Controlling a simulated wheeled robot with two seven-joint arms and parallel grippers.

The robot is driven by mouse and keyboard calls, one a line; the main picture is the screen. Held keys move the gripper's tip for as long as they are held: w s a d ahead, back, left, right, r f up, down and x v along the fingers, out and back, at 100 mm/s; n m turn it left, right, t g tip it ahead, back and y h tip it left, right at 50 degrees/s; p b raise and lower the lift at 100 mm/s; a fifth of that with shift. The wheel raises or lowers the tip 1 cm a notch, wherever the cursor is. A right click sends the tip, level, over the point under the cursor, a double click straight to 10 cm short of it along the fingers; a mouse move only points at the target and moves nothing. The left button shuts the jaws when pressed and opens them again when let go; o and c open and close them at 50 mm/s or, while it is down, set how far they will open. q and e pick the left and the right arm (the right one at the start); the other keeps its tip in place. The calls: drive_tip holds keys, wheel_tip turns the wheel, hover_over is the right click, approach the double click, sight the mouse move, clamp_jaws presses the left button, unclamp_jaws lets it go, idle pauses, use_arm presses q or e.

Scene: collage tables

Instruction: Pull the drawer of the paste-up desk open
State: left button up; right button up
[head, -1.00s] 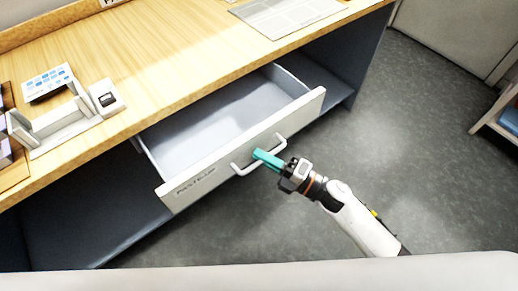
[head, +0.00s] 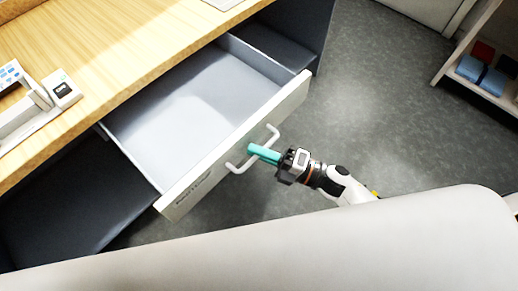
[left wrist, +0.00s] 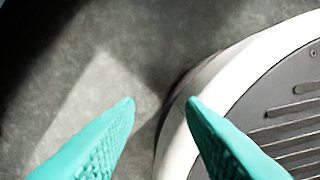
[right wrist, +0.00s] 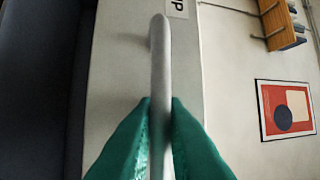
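The drawer (head: 185,130) of the paste-up desk (head: 150,35) stands well out from under the wooden top, and its grey inside looks empty. Its white front panel (head: 205,172) bears a label and a white bar handle (head: 274,132). My right gripper (head: 262,154) is at the handle. In the right wrist view its two teal fingers (right wrist: 160,135) are closed on both sides of the handle bar (right wrist: 160,70). My left gripper (left wrist: 160,104) shows only in its own wrist view; its teal fingers are apart with nothing between them, above the grey floor.
A small white device (head: 62,90) and a white holder lie on the desk top at left. A shelf unit (head: 478,85) with blue and red items stands at the right. Grey floor (head: 370,90) lies open between desk and shelf.

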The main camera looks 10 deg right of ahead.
drive_tip(key=o, duration=0.4)
